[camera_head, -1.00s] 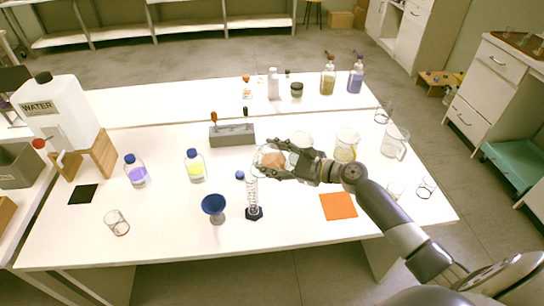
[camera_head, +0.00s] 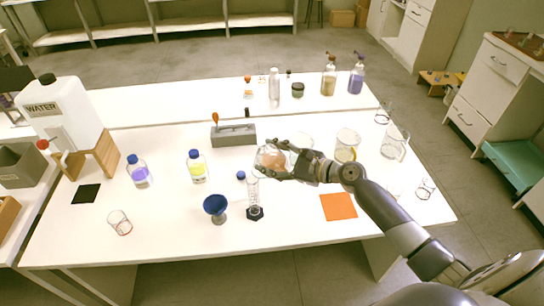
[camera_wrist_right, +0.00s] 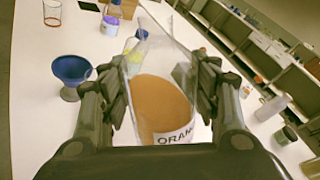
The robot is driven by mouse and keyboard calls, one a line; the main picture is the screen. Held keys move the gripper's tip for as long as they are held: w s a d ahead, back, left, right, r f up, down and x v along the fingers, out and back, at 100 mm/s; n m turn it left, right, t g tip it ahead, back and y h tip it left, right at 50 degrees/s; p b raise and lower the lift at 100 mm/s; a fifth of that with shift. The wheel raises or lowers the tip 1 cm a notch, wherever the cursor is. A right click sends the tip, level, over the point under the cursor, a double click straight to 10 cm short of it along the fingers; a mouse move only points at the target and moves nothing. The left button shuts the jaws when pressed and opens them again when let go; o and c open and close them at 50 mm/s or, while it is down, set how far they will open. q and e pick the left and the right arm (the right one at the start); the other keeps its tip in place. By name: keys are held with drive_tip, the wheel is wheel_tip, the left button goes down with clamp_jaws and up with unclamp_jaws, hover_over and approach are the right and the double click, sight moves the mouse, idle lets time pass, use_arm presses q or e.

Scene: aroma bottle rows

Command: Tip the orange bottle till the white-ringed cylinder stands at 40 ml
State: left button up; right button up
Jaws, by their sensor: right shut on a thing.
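My right gripper (camera_head: 275,160) is shut on the orange bottle (camera_head: 268,160), a clear vessel. In the right wrist view the bottle (camera_wrist_right: 163,105) sits between both fingers, with orange liquid low inside and a partly visible "ORAN" label. The bottle is tilted to the left, its mouth near the top of the clear graduated cylinder (camera_head: 253,192). The cylinder stands upright on a dark base, below and left of the gripper. Its liquid level and any white ring are too small to make out. My left gripper is not in view.
A blue funnel cup (camera_head: 215,205) stands just left of the cylinder. A yellow bottle (camera_head: 197,167), a purple bottle (camera_head: 138,172) and a grey block (camera_head: 233,135) are behind. An orange mat (camera_head: 338,207) lies right. Glass beakers (camera_head: 346,145) stand near my forearm.

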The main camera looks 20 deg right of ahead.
drive_tip(key=shift+a+r+n+p, duration=0.3)
drive_tip(key=shift+r+n+p, duration=0.1)
drive_tip(key=shift+p, duration=0.45)
idle(0.3)
drive_tip(key=shift+f+n+h+p, duration=0.4)
drive_tip(key=shift+n+h+p, duration=0.15)
drive_tip(key=shift+n+h, duration=0.05)
drive_tip(key=shift+d+r+n+h+p, duration=0.25)
drive_tip(key=shift+r+n+h+p, duration=0.25)
drive_tip(key=shift+p, duration=0.85)
idle(0.6)
drive_tip(key=shift+d+f+n+h+p, duration=0.15)
drive_tip(key=shift+f+n+h+p, duration=0.4)
drive_tip(key=shift+p, duration=0.7)
idle(0.5)
drive_tip(key=shift+w+f+n+h+p, duration=0.1)
drive_tip(key=shift+f+n+h+p, duration=0.15)
drive_tip(key=shift+f+n+p, duration=0.45)
idle(0.7)
drive_tip(key=shift+n+p, duration=0.25)
drive_tip(key=shift+p, duration=0.5)
idle(0.4)
